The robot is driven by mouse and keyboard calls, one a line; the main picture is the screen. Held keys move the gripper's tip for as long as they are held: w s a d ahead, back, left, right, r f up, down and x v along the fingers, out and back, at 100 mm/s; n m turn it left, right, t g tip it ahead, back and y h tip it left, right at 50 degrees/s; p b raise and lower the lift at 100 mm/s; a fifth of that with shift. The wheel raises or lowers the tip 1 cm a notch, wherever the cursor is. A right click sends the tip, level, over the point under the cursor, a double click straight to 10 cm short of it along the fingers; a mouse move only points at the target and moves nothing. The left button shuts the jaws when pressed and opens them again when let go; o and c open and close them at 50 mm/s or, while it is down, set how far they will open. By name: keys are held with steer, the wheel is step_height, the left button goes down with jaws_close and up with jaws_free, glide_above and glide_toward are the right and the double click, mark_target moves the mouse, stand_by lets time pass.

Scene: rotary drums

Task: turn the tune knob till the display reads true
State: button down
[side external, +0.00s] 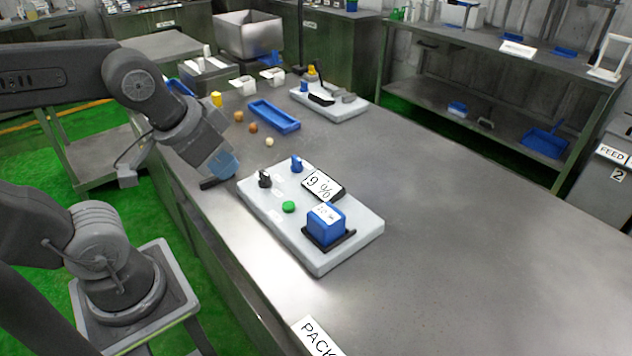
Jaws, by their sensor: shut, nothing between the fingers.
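A pale grey panel (275,232) lies on the steel table. It carries a black knob (264,179) near its left corner and a blue knob (297,164) on its far edge. The labels are too small to read, so I cannot tell which is the tune knob. A tilted display (322,185) seems to read "19 %". A green button (288,207) and a blue block (325,224) on a black base sit nearer the front. My gripper (217,182) is shut and empty, just left of the panel and apart from both knobs.
Behind are a blue tray (274,116), several small round pieces (253,127), a yellow piece (216,99) and a second panel (335,108) with its own parts. The table is clear to the right of the panel.

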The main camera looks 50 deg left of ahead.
mark_target(297, 157)
stand_by(0.4)
